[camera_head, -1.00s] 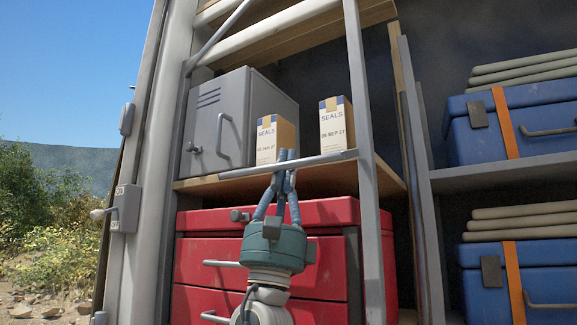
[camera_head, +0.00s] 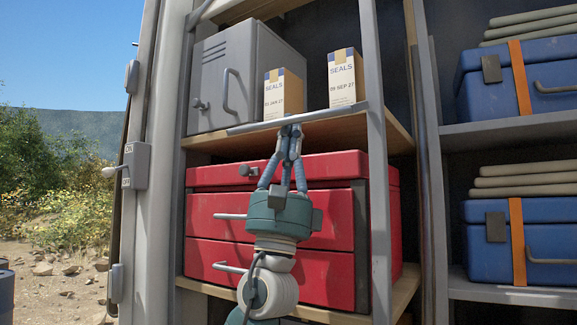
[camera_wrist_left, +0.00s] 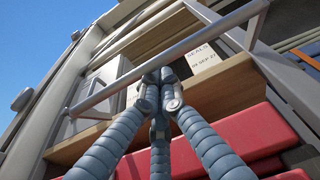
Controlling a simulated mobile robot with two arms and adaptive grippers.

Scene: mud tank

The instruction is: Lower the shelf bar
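The shelf bar (camera_head: 297,118) is a thin grey rod across the front edge of the upper wooden shelf (camera_head: 330,131), in front of two seal boxes. It slopes up to the right in the left wrist view (camera_wrist_left: 190,46). My left gripper (camera_head: 291,128) reaches up from below, with its fingertips close together at the bar's underside near its middle. In the left wrist view the fingertips (camera_wrist_left: 160,74) meet just under the bar, and I see no finger wrapped over it. Whether they touch it I cannot tell. My right gripper is out of view.
A grey locker (camera_head: 238,75) and seal boxes (camera_head: 285,94) (camera_head: 345,78) stand on the shelf. A red drawer chest (camera_head: 330,221) is below, behind my left arm. Uprights flank the bay; blue cases (camera_head: 520,241) sit at right. A lever switch (camera_head: 134,166) is at left.

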